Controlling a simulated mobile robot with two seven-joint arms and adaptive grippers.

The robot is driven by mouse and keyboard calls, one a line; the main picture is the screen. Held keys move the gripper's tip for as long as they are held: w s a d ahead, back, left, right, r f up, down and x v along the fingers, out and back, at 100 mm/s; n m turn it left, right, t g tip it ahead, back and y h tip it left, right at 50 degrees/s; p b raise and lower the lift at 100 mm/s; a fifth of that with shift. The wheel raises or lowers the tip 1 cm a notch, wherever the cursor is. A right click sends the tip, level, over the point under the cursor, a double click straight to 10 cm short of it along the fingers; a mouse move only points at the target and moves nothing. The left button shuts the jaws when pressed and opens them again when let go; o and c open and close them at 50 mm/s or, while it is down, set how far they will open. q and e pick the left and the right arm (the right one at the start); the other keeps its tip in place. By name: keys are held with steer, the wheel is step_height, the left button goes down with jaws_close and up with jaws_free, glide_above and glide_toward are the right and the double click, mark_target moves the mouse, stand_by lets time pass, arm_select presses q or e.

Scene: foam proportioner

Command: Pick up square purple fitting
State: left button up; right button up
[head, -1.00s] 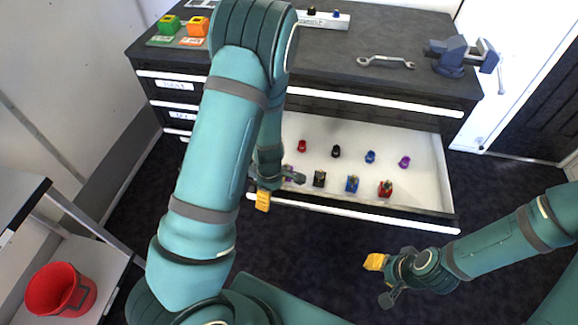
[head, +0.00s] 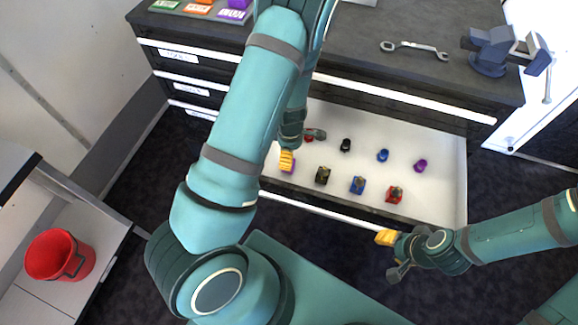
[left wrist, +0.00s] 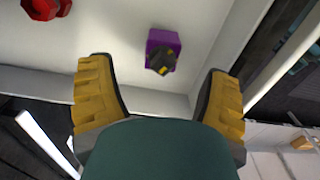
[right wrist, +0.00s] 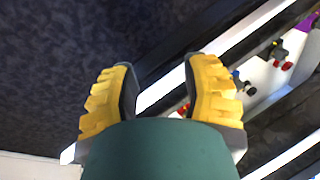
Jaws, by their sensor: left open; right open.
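The square purple fitting (left wrist: 158,40), with a black top marked in yellow, stands in the open drawer. In the left wrist view it lies beyond and between my open fingertips, untouched. In the head view the fitting (head: 292,168) is mostly hidden behind a yellow finger. My left gripper (head: 301,147) is open and empty over the drawer's left part; it also shows in the left wrist view (left wrist: 161,70). My right gripper (head: 388,254) is open and empty in front of the drawer; its fingers also show in the right wrist view (right wrist: 160,65).
The white drawer (head: 440,198) also holds black (head: 323,175), blue (head: 357,185) and red (head: 394,194) square fittings, and round ones behind, including a purple one (head: 420,165). A wrench (head: 414,50) and vise (head: 490,50) are on the cabinet. A red bucket (head: 58,256) stands left.

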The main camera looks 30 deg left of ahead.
arm_select(q)
step_height(320, 180, down, 2)
steer(key=shift+f, duration=0.1)
steer(key=f+b, duration=0.1)
steer(key=f, duration=0.1)
steer(key=f+b, duration=0.1)
steer(key=f, duration=0.2)
steer(key=shift+s+a, duration=0.2)
jaws_close()
